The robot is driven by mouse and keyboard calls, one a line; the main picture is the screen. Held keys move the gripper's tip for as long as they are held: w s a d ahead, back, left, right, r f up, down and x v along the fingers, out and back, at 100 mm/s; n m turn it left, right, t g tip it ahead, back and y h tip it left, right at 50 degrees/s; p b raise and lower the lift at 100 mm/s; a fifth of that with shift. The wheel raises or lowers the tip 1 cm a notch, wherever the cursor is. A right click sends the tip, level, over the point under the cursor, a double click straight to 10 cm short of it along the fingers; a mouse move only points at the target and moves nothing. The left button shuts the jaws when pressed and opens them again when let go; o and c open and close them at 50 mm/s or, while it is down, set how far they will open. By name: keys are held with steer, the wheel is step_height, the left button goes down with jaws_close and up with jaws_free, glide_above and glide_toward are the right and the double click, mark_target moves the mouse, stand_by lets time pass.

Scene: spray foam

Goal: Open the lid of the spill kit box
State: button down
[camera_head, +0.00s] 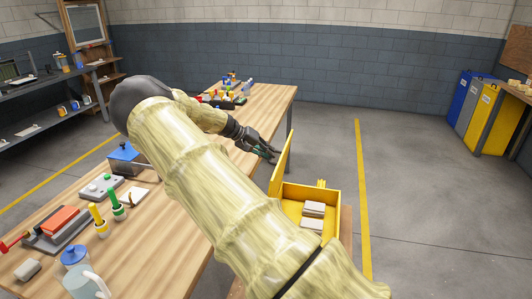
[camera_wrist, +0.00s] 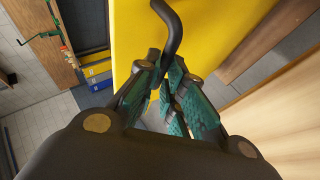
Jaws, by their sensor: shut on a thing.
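The spill kit box (camera_head: 335,203) is yellow and sits low at the right side of the wooden table. Its lid (camera_head: 282,165) stands raised, roughly upright, on the box's left side. The box's inside shows, with white pads (camera_head: 314,209) in it. My gripper (camera_head: 267,151) is at the lid's left face, near its upper part. In the wrist view, my gripper (camera_wrist: 164,75) has its green-padded fingers closed on the dark bent handle (camera_wrist: 172,27) of the yellow lid (camera_wrist: 215,32). The handle's lower part is hidden between the fingers.
The long wooden table (camera_head: 170,215) holds a blue box (camera_head: 124,154), several tools and a jug (camera_head: 85,284). Yellow cabinets (camera_head: 485,118) stand far right. Open grey floor (camera_head: 430,210) lies right of the box. Shelves are at the left.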

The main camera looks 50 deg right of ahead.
steer(key=c, duration=1.7)
jaws_free()
steer(key=shift+s+a+f, duration=0.1)
steer(key=shift+s+f, duration=0.05)
steer(key=shift+f, duration=0.55)
steer(key=shift+o, duration=0.9)
steer(key=shift+w, duration=0.25)
steer(key=v, duration=1.2)
steer(key=shift+r, duration=0.25)
